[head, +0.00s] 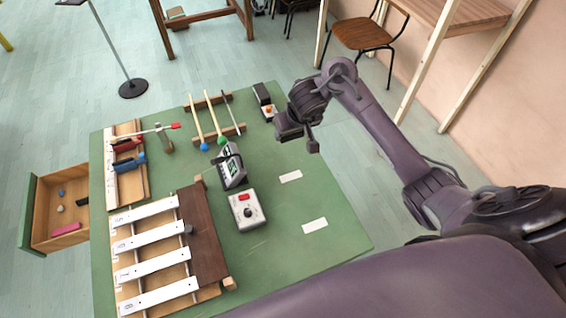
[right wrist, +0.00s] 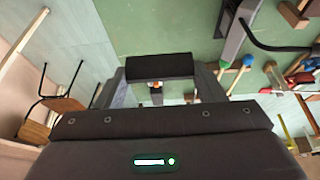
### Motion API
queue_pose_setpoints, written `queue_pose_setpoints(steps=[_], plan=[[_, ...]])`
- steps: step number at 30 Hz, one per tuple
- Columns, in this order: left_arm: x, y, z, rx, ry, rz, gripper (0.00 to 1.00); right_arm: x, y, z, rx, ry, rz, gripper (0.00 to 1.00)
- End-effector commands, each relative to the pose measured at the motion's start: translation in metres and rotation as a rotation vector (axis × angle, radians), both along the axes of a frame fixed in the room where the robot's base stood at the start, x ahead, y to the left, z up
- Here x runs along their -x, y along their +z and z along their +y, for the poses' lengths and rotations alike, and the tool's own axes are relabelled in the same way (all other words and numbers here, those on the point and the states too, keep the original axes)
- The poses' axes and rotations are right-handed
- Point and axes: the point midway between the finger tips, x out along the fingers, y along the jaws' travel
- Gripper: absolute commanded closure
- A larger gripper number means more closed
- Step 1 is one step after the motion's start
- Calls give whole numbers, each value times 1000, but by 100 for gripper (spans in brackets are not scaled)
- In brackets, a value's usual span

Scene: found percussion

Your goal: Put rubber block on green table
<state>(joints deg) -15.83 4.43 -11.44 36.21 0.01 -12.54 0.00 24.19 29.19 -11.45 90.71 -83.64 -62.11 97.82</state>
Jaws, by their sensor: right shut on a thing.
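My right gripper (head: 302,132) is above the green table (head: 285,220), near its right edge in the head view. It is shut on a dark grey block, the rubber block (right wrist: 160,66), which spans between the fingers in the right wrist view. In the head view the gripper largely hides the block, and the block looks clear of the tabletop. Bare green tabletop also shows in the right wrist view (right wrist: 150,25). My left gripper is not in view.
On the table are a metal-bar instrument (head: 150,237), a white box with a red button (head: 247,210), a dark display device (head: 232,167), mallets (head: 213,117), a wooden tray (head: 128,185) and a black block (head: 262,93). An open drawer (head: 48,205) juts left. The right front is mostly clear.

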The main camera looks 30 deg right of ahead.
Motion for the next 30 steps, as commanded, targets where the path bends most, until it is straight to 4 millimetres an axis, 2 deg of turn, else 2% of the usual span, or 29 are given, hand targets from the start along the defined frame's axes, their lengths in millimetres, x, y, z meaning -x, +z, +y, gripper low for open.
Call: queue_pose_setpoints(steps=[4, 9, 12, 14, 17, 19, 24, 26, 30], plan=[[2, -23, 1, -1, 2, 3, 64, 1, -24, 0, -1, 0, 2, 59], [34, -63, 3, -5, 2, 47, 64, 1, -63, 1, -2, 0, 2, 59], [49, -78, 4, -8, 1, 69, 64, 2, -86, 0, 2, -1, 5, 59], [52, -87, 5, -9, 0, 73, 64, 3, -102, -1, 2, -1, 4, 59], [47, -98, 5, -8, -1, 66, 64, 3, -125, -1, 3, 0, 3, 59], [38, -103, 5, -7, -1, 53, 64, 3, -138, -1, 3, 1, 3, 59], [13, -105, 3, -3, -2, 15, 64, 2, -156, -1, 2, -1, 1, 59], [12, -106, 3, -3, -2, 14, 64, 2, -159, -1, 1, 0, 1, 59], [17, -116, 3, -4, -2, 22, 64, 3, -179, -1, 1, 1, 2, 59]])
